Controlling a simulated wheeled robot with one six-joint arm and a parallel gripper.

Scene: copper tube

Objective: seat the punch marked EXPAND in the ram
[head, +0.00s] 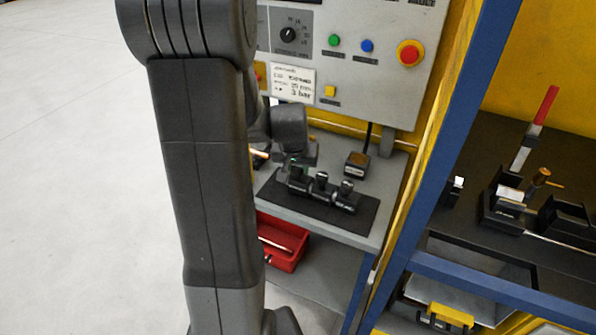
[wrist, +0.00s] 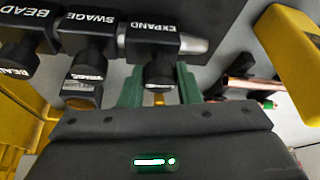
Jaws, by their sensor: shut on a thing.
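The EXPAND punch (wrist: 160,68) is a dark knob with a small white label, at the block lettered EXPAND (wrist: 155,38) in the wrist view. My gripper (wrist: 158,86) has its green fingers on either side of this punch and is shut on it. The punch still appears to be at the rack. In the head view my gripper (head: 297,164) is low over the left end of the rack, and my arm hides part of it. The SWAGE punch (wrist: 88,65) and BEAD punch (wrist: 18,60) stand beside it. I cannot make out the ram.
The rack stands on a black mat (head: 350,217) on a grey bench. A small dark box (head: 357,164) sits behind. A red bin (head: 284,250) with a copper tube is below. The control panel (head: 400,85) rises behind; a blue post (head: 440,140) bounds the right.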

